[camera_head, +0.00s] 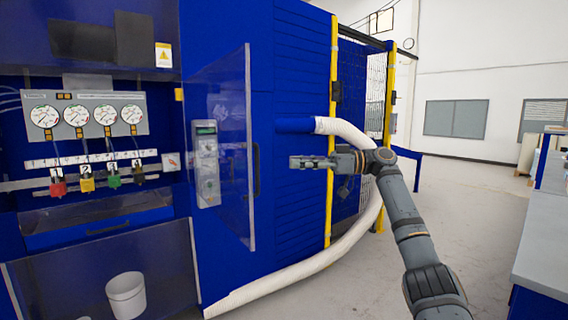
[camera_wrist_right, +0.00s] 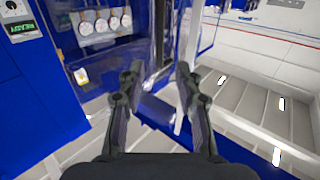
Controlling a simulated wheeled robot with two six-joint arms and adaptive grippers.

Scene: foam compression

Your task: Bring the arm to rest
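My right gripper (camera_head: 312,162) is held out in the air in front of the blue machine (camera_head: 290,80), to the right of its open clear door (camera_head: 225,130). In the right wrist view my right gripper (camera_wrist_right: 158,75) has its two fingers apart, with nothing between them. The right arm (camera_head: 408,220) reaches up from the bottom right, bent at the wrist, and touches nothing that I can see. My left gripper is in neither view.
A panel with several gauges (camera_head: 88,115) and coloured valves (camera_head: 88,183) is at left. A white bucket (camera_head: 126,295) stands below. A white hose (camera_head: 300,262) curves behind my arm. A grey-topped counter (camera_head: 545,230) is at right. The floor (camera_head: 480,205) between is clear.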

